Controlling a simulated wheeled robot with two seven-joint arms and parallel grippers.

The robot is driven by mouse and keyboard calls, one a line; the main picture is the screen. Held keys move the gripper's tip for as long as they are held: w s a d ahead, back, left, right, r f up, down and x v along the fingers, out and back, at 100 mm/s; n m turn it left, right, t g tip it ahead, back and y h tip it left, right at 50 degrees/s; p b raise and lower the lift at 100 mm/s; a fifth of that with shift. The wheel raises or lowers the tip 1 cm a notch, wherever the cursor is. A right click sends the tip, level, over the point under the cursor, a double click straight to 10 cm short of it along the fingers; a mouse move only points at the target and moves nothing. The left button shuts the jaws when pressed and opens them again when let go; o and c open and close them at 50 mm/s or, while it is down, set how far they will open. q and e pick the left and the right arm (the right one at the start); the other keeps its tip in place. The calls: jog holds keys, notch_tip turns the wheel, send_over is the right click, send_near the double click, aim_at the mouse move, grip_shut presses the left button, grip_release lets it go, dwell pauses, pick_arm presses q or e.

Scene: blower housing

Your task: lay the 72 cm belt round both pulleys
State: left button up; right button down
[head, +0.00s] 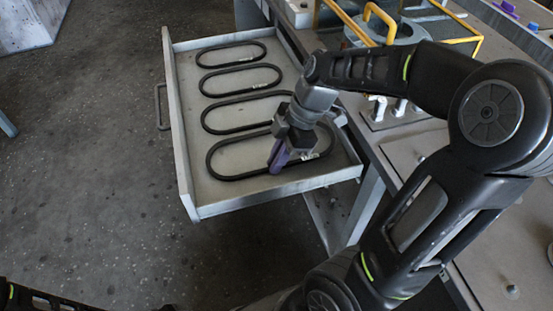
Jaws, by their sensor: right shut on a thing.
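Several black belts lie as long loops in the open drawer, each with a small pale tag too small to read, so I cannot tell which one is 72 cm. The front belt (232,178) is the largest loop. My right gripper (280,160) points down into the drawer and is shut on this front belt at its near side. The gripper hides part of the loop. The belt lies on or very near the drawer floor. No pulley shows clearly. My left gripper is out of view.
The drawer (187,178) has raised walls and juts out left of the workbench (405,148). Yellow rails (378,14) and a grey round housing (405,32) stand on the bench. White-topped pegs on a plate (378,112) stand near its edge. Open floor lies left of the drawer.

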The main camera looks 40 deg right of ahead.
jog(key=shift+f, duration=0.15)
jog(key=c, duration=1.5)
grip_release()
jog(key=shift+o, duration=0.2)
jog(key=shift+r+p, duration=0.85)
jog(key=shift+r, duration=0.45)
jog(key=shift+r, duration=0.1)
jog(key=shift+r+p, duration=1.65)
jog(key=shift+r, duration=0.8)
jog(key=shift+s+f, duration=0.1)
